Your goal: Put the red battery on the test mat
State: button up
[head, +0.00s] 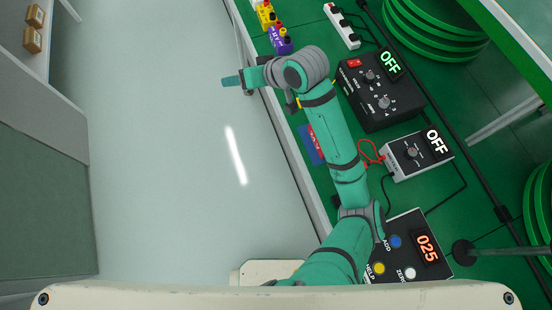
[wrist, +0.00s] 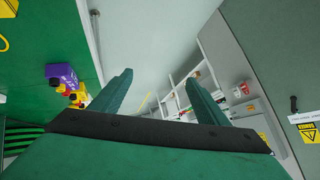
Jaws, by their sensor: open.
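I cannot make out a red battery in either view. A blue and red flat patch (head: 313,145) lies on the green bench under my arm in the head view. My arm hides part of it, and I cannot tell whether it is the test mat. My gripper (head: 230,81) is over the pale floor, left of the bench edge. In the wrist view my gripper (wrist: 159,76) has its fingers apart with nothing between them. A purple battery-like block (head: 281,41) and a yellow one (head: 265,15) stand at the bench's far edge; the purple block (wrist: 61,75) also shows in the wrist view.
The floor (head: 180,150) at left is clear.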

jog(key=a+r+m+t+y, duration=0.3)
jog(key=a+r+m+t, duration=0.15)
jog(key=a+t, duration=0.3)
jog(key=s+d+f+m+t+h, duration=0.1)
jog(key=s+d+f+m+h, duration=0.3)
jog(key=s+f, duration=0.4)
jog(key=s+d+f+m+t+h, duration=0.2)
jog(key=s+d+f+h, duration=0.25)
jog(key=s+f, duration=0.4)
jog(key=s+d+r+n+h, duration=0.1)
jog(key=s+d+n, duration=0.2)
jog(key=s, duration=0.7)
jog(key=s+d+r+n+h, duration=0.1)
jog(key=s+d+n, duration=0.2)
jog(key=s, duration=0.8)
jog(key=shift+s+d+g, duration=0.25)
jog(key=shift+d+g, duration=0.2)
jog(key=shift+d, duration=0.35)
jog(key=shift+w+r, duration=0.1)
jog(key=shift+w, duration=0.05)
